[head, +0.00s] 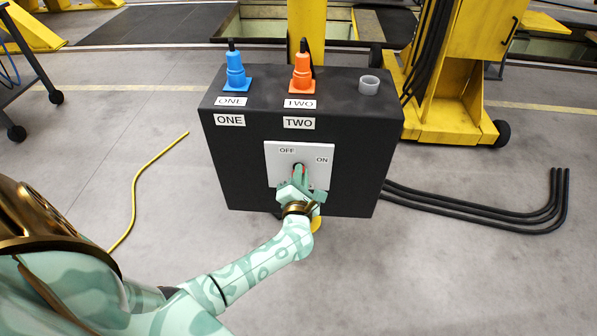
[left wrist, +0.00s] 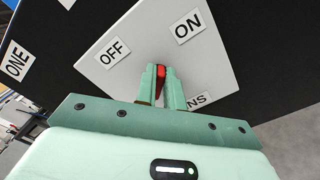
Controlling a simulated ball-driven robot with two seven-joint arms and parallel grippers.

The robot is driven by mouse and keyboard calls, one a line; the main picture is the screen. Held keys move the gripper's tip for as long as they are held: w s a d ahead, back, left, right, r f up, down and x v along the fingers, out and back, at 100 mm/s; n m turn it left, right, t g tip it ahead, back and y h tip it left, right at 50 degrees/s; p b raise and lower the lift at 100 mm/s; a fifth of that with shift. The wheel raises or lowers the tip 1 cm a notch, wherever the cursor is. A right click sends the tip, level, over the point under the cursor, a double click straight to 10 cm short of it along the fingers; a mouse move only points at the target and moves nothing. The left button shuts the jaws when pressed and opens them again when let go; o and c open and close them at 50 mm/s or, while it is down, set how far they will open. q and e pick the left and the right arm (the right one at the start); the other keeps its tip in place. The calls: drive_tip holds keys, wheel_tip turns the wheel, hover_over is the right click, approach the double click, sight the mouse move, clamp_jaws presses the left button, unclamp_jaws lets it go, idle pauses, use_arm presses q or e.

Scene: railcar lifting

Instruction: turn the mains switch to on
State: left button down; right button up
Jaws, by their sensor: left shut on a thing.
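The black box (head: 232,170) stands on the floor ahead, with a white switch plate (head: 277,172) on its front marked OFF at the upper left and ON at the right. The plate also shows in the left wrist view (left wrist: 140,35). My left gripper (head: 299,172) reaches up to the plate from below. In the left wrist view its fingers (left wrist: 161,80) are shut on the red switch handle (left wrist: 161,71). The fingers hide most of the handle, and I cannot tell exactly which way it is turned. My right gripper is not in view.
A blue plug (head: 235,72) and an orange plug (head: 302,74) stand on the box top, beside a grey ring (head: 369,85). Black cables (head: 480,209) lie right of the box, a yellow hose (head: 134,190) left. A yellow lifting column (head: 472,50) stands behind right.

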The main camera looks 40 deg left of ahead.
use_arm(q)
drive_tip(key=shift+d+f+m+p, duration=0.15)
drive_tip(key=shift+m+p, duration=0.3)
drive_tip(key=shift+m, duration=0.65)
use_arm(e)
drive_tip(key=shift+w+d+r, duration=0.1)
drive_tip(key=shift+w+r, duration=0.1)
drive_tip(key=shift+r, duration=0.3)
use_arm(q)
drive_tip(key=c, duration=1.5)
unclamp_jaws()
drive_tip(key=p+v, duration=0.2)
drive_tip(key=v, duration=1.4)
drive_tip(key=shift+s+p, duration=0.2)
drive_tip(key=shift+p, duration=0.2)
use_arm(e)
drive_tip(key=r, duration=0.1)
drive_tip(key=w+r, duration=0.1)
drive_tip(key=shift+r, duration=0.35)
